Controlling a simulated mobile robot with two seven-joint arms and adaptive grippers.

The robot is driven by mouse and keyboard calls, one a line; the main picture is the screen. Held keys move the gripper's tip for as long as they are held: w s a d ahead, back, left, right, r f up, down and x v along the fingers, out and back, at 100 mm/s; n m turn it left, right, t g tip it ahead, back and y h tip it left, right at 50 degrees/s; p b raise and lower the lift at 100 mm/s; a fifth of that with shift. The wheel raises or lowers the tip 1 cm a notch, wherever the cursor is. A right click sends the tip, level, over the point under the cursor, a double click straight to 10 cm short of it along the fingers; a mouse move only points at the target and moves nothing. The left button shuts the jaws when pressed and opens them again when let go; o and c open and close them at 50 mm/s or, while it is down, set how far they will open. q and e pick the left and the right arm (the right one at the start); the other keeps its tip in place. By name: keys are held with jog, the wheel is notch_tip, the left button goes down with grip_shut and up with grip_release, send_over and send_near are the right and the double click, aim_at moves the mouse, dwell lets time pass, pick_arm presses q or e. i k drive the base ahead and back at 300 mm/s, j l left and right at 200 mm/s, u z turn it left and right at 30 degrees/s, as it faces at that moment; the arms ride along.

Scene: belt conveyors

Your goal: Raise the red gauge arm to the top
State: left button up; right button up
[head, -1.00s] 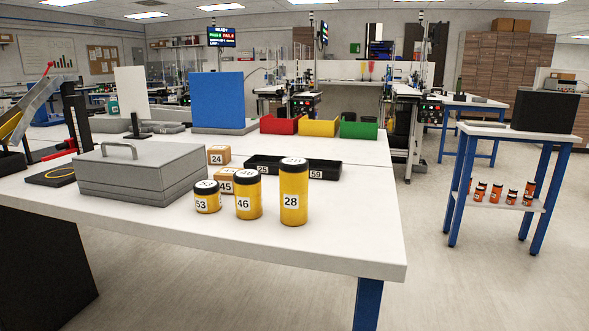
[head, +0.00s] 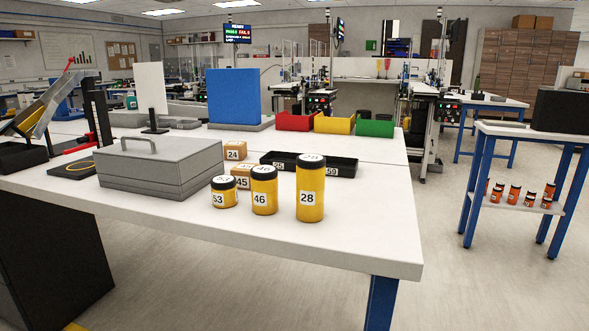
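A black upright gauge post (head: 97,108) stands at the left of the white table. A red arm (head: 79,149) sticks out to the left from low on the post, close to the tabletop. A black plate with a yellow ring (head: 80,168) lies in front of it. The grey lidded box (head: 160,165) stands close by on the right and hides part of the post's foot. Neither of my grippers is in view.
A slanted chute with a red-tipped lever (head: 70,65) stands left of the post. Yellow jars (head: 311,190), small boxes and a black tray (head: 345,168) stand on the white table (head: 340,240).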

aim_at(90, 138)
jog(key=u, duration=1.3)
jog(key=i+j+u, duration=0.1)
jog(key=j, duration=0.35)
jog(key=i+j, duration=0.3)
jog(key=i+j+u, duration=0.15)
jog(key=j, duration=0.35)
